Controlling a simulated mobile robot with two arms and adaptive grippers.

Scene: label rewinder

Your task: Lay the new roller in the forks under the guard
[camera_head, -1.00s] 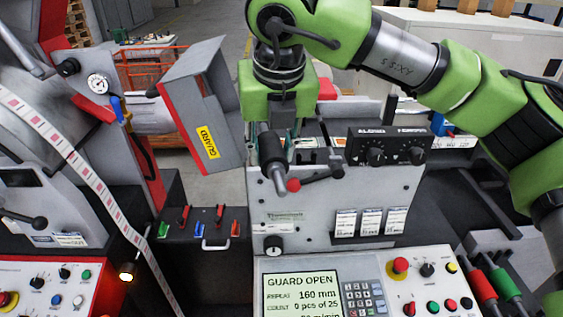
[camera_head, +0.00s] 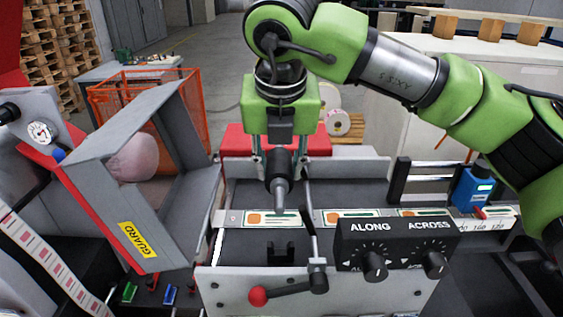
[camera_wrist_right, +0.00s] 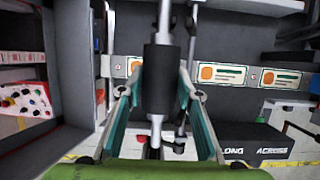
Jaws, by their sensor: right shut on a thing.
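My right gripper (camera_head: 279,165) is shut on the roller (camera_head: 279,183), a dark cylinder with a thinner shaft end, and holds it over the machine bed. In the wrist view the roller (camera_wrist_right: 159,78) sits between the two teal fingers, its pale shaft showing beyond the dark sleeve. The guard (camera_head: 178,226) is a grey box with a red edge and a yellow GUARD label; it is swung open, left of the roller. A dark notched bracket (camera_head: 281,252), apparently a fork, lies below the roller, apart from it. My left gripper is out of view.
A label web (camera_head: 345,217) runs across the bed behind the bracket. A lever with a red knob (camera_head: 258,296) and the ALONG/ACROSS knob box (camera_head: 395,247) stand at the front. A blue unit (camera_head: 472,190) is at the right.

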